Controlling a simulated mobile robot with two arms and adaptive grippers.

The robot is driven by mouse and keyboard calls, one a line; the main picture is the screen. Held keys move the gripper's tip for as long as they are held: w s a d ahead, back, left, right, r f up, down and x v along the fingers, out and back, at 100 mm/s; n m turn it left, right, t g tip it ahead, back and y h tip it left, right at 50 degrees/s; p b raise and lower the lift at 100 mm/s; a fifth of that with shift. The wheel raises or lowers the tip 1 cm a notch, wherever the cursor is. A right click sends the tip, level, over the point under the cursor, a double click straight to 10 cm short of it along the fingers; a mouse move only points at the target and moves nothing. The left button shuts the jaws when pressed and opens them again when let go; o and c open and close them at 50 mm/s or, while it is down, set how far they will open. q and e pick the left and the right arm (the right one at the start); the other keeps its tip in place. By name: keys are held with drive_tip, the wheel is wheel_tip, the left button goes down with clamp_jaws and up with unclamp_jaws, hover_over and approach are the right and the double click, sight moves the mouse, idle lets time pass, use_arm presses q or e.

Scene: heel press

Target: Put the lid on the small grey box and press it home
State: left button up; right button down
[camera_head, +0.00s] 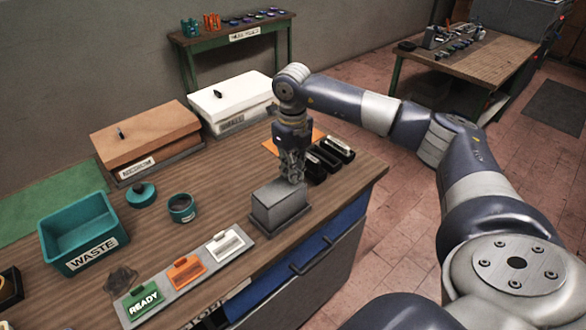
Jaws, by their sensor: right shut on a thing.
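The small grey box (277,216) stands on the wooden bench near its front right edge, on a flat dark base. A grey top surface, which I take for the lid (277,193), lies over it. My right gripper (293,179) points down at the back right part of this top and is shut on the lid. Its fingers hide the part they grip. I cannot tell whether the lid sits fully down or is slightly tilted. My left gripper is not in view.
Black holders (330,155) stand close behind the box to the right. A label strip (186,273) lies to its left.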

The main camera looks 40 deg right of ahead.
drive_tip(key=shift+a+f, duration=0.15)
drive_tip(key=shift+f, duration=0.05)
drive_tip(key=c, duration=1.6)
unclamp_jaws()
drive_tip(key=o, duration=0.5)
drive_tip(key=shift+r, duration=0.1)
drive_tip(key=shift+r, duration=0.1)
drive_tip(key=shift+r+p, duration=2.4)
drive_tip(key=shift+r, duration=1.05)
drive_tip(key=shift+f, duration=0.1)
